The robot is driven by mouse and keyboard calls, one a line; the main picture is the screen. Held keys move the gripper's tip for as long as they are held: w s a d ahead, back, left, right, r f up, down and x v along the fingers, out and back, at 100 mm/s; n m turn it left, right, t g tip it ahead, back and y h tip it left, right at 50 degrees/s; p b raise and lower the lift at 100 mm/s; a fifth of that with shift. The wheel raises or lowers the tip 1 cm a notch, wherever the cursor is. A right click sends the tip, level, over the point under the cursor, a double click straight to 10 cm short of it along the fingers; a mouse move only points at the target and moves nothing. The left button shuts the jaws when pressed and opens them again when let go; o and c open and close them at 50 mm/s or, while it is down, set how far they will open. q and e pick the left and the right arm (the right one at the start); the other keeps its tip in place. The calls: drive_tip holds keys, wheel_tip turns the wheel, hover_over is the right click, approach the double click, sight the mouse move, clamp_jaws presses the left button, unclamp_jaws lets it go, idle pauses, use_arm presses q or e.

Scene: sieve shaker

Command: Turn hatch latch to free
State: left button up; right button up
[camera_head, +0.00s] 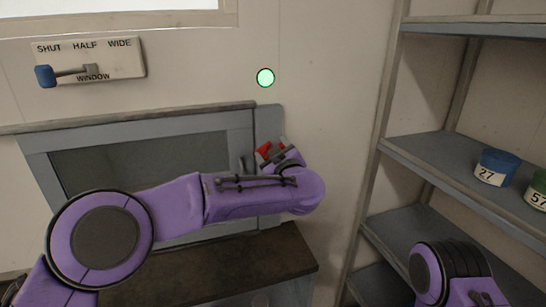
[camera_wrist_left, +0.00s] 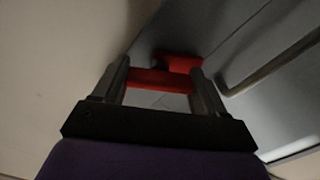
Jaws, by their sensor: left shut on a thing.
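The hatch (camera_head: 140,165) is a grey framed panel with a dark pane on the wall, partly hidden behind my left arm. Its red latch (camera_head: 264,150) sits at the right side of the frame. My left gripper (camera_head: 275,153) is at the latch, its fingers largely hidden by the wrist. In the left wrist view, the red latch (camera_wrist_left: 165,78) lies between the two dark fingers of the left gripper (camera_wrist_left: 162,85), which is shut on it. My right arm shows at the lower right of the head view, but its gripper is out of frame.
A green round light (camera_head: 265,78) is on the wall above the hatch. A window lever with a blue knob (camera_head: 46,76) is at upper left. Grey shelves (camera_head: 450,160) with a blue jar (camera_head: 496,168) and a green jar (camera_head: 537,194) stand at right. A brown ledge (camera_head: 265,262) lies below.

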use_arm(q)
drive_tip(key=n+b, duration=0.4)
drive_tip(key=n, duration=0.2)
drive_tip(key=shift+a+n, duration=0.15)
drive_tip(key=shift+n, duration=0.15)
drive_tip(key=n+b, duration=0.4)
drive_tip(key=n, duration=0.1)
drive_tip(key=shift+c, duration=0.2)
drive_tip(key=shift+n, duration=0.4)
drive_tip(key=o, duration=1.1)
drive_tip(key=shift+f, duration=0.1)
drive_tip(key=shift+c, duration=0.2)
drive_tip(key=shift+s, duration=0.1)
